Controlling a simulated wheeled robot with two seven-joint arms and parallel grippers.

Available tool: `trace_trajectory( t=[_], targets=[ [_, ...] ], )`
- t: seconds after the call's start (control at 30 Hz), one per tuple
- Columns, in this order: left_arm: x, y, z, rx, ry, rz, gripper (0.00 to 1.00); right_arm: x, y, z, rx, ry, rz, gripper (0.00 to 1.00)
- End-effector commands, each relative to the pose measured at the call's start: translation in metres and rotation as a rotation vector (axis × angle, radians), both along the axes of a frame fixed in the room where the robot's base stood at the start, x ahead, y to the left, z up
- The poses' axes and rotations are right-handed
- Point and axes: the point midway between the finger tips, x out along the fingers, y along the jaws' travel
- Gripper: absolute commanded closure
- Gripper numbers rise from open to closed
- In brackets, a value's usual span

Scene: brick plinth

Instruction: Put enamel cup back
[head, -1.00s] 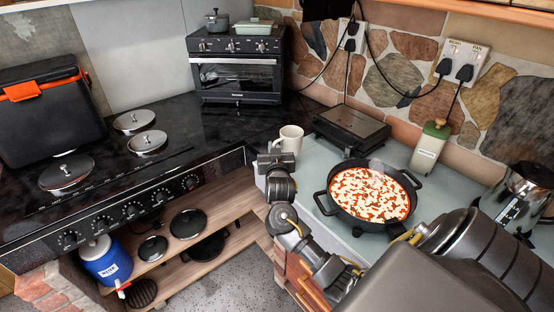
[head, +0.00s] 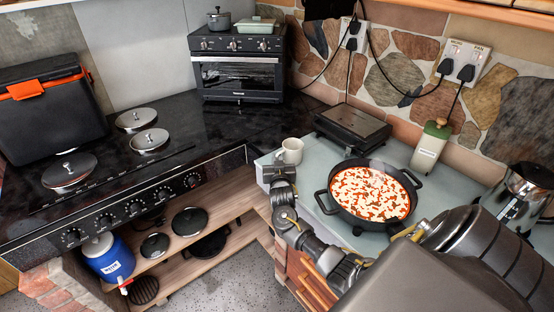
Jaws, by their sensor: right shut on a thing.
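The enamel cup (head: 292,149) is pale cream and upright, with its handle to the left. It is at the left end of the light grey-green counter (head: 284,208), near the corner by the stove. My right gripper (head: 281,166) is at the cup's near left side, shut on it; the fingertips are small and partly hidden. I cannot tell whether the cup's base touches the counter. My left gripper is not in view.
A black pan of pizza (head: 369,194) is right of my right arm. A dark grill (head: 350,132) stands behind it, with a green-topped bottle (head: 429,147) to the right. The black stove top (head: 200,135) lies left, with several metal lids. A toaster oven (head: 238,66) stands behind.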

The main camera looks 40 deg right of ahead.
Motion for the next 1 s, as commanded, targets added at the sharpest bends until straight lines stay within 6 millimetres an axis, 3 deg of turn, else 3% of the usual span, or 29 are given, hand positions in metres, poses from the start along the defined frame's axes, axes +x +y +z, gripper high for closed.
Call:
trace_trajectory(
  t=[0.23,0.27,0.4,0.77,1.0],
  targets=[
    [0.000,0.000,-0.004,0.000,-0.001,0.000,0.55,0.000,0.000,-0.005,0.000,0.000,0.000,1.00],
    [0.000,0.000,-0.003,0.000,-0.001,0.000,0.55,0.000,0.000,-0.004,0.001,0.001,0.000,0.87],
    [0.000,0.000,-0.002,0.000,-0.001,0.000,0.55,0.000,0.000,-0.003,0.000,0.001,0.000,0.69],
    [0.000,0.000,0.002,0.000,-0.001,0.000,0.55,-0.001,0.001,0.002,0.000,0.000,0.000,0.69],
    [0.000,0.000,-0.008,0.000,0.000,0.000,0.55,-0.036,0.026,-0.003,0.002,0.000,0.001,0.69]
  ],
)
